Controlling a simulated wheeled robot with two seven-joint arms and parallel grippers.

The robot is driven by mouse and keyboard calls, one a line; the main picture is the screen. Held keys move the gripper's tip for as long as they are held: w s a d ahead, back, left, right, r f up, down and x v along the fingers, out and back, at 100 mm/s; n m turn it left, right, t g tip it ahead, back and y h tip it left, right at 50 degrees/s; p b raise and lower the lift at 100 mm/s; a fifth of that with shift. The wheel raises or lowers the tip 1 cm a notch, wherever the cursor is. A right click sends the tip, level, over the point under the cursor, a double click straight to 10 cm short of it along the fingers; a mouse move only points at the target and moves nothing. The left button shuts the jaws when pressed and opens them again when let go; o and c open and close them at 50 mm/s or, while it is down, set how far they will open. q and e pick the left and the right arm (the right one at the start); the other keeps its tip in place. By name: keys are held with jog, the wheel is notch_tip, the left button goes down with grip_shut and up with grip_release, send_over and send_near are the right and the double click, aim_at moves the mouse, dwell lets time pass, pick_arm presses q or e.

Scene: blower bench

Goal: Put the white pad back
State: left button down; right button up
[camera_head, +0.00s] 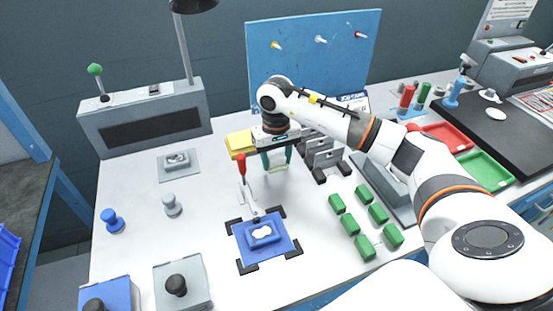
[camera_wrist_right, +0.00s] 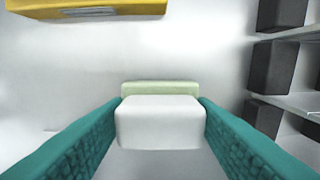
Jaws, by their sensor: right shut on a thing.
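My right gripper (camera_head: 276,164) has teal fingers and points down over the back middle of the white bench. In the right wrist view it (camera_wrist_right: 160,125) is shut on the white pad (camera_wrist_right: 160,124), a small pale block with one finger on each side. A pale green strip (camera_wrist_right: 160,88) shows just beyond the pad; I cannot tell whether it is part of it. In the head view the pad is hard to make out between the fingers. I cannot tell whether it touches the bench. My left gripper is not in view.
A yellow block (camera_head: 240,144) stands left of my right gripper, and a dark rack with grey plates (camera_head: 322,158) stands right of it. A red-handled tool (camera_head: 242,166) stands nearby. A blue mat (camera_head: 264,240) and several green blocks (camera_head: 365,247) lie in front.

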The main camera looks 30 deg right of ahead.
aim_at(276, 156)
jog(key=shift+f, duration=0.4)
jog(key=shift+f, duration=0.1)
jog(key=shift+f, duration=0.1)
jog(key=o, duration=0.9)
jog(key=shift+o, duration=0.2)
notch_tip(276, 156, up, 12)
jog(key=shift+r+b, duration=0.25)
jog(key=shift+b, duration=0.15)
